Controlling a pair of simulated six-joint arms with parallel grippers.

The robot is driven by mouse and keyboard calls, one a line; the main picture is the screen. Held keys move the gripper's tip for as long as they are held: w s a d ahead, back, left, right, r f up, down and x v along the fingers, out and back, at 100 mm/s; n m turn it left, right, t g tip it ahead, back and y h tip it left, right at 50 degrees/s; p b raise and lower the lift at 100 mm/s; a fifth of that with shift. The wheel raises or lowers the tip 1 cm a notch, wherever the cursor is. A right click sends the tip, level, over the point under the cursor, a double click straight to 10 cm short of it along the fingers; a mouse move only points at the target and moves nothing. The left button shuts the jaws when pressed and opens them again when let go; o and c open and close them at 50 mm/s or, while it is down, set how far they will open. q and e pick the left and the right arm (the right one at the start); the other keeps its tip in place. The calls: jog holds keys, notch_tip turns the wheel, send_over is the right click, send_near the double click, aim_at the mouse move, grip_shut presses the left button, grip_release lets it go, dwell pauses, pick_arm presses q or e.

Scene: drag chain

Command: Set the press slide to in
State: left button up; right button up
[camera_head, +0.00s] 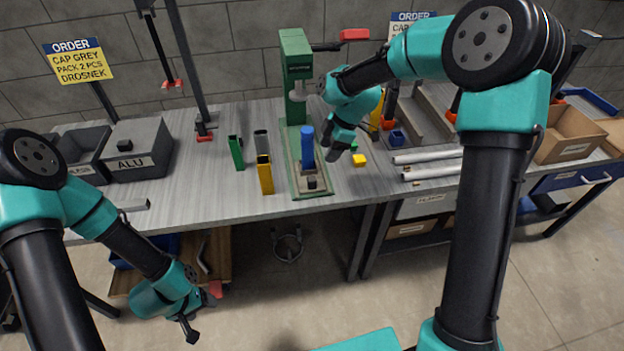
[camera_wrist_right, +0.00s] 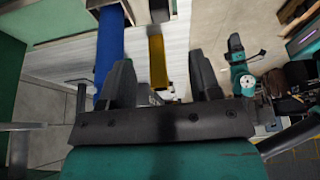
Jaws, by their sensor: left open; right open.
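The green press (camera_head: 296,75) stands upright at the back middle of the table, with a lever topped by a red handle at its right. Its long green base (camera_head: 310,192) runs toward the table's front edge. A blue upright tube (camera_head: 307,148) stands on the base in front of the press head, with a dark knob (camera_head: 312,182) nearer the front. My right gripper (camera_head: 338,147) is open and empty, just right of the blue tube; the tube also shows in the right wrist view (camera_wrist_right: 109,45), left of the fingers. My left gripper (camera_head: 202,312) is open, low in front of the table.
A green post (camera_head: 236,153) and a yellow post (camera_head: 265,174) stand left of the base, with a grey one behind. A grey ALU bin (camera_head: 137,150) stands at the left.

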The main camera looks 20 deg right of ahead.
aim_at(313, 178)
jog(key=x, duration=1.3)
jog(key=shift+f, duration=0.1)
grip_shut()
